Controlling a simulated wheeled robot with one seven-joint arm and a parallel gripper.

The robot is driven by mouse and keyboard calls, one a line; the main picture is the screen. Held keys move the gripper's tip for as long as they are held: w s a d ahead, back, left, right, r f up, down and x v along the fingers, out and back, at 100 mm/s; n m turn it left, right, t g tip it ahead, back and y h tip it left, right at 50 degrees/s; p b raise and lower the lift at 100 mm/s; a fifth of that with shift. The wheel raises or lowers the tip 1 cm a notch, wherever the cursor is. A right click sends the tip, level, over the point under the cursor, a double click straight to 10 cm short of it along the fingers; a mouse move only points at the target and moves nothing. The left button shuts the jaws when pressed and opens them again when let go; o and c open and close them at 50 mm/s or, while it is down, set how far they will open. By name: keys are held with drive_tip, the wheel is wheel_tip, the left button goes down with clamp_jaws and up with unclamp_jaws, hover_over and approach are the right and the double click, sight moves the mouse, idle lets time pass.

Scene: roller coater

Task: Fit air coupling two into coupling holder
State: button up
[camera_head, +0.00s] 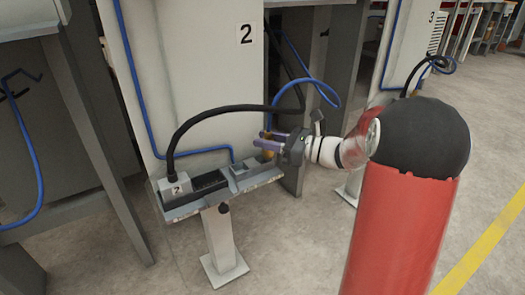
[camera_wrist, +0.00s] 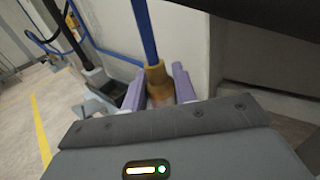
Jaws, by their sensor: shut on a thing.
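My gripper (camera_head: 264,140) has purple fingers, which also show in the wrist view (camera_wrist: 158,78). It is shut on a brass air coupling (camera_wrist: 157,84) with a blue hose running up from it. In the head view a bit of the brass coupling (camera_head: 267,153) shows at the fingers, above the right end of a grey ledge (camera_head: 205,205). A small grey block on that ledge (camera_head: 239,170) looks like the coupling holder; the coupling appears close to it, but I cannot tell whether they touch. The coupling's lower end is hidden in the wrist view.
A block marked 2 (camera_head: 177,188) with a thick black cable (camera_head: 215,111) sits at the ledge's left end. A white cabinet marked 2 (camera_head: 200,75) stands behind. A blue hose loops near the gripper (camera_head: 333,88). Open floor lies in front (camera_head: 290,255).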

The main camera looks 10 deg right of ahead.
drive_tip(key=shift+w+a, duration=0.2)
drive_tip(key=shift+a, duration=0.15)
drive_tip(key=shift+w+a+f+b, duration=0.1)
drive_tip(key=shift+a+f+b, duration=0.1)
drive_tip(key=shift+f, duration=0.65)
drive_tip(key=shift+w+a+f+b, duration=0.1)
drive_tip(key=shift+f+b, duration=0.1)
drive_tip(key=shift+f, duration=0.65)
drive_tip(key=shift+f, duration=0.1)
drive_tip(key=shift+f, duration=0.15)
drive_tip(key=o, duration=1)
drive_tip(key=shift+o, duration=0.2)
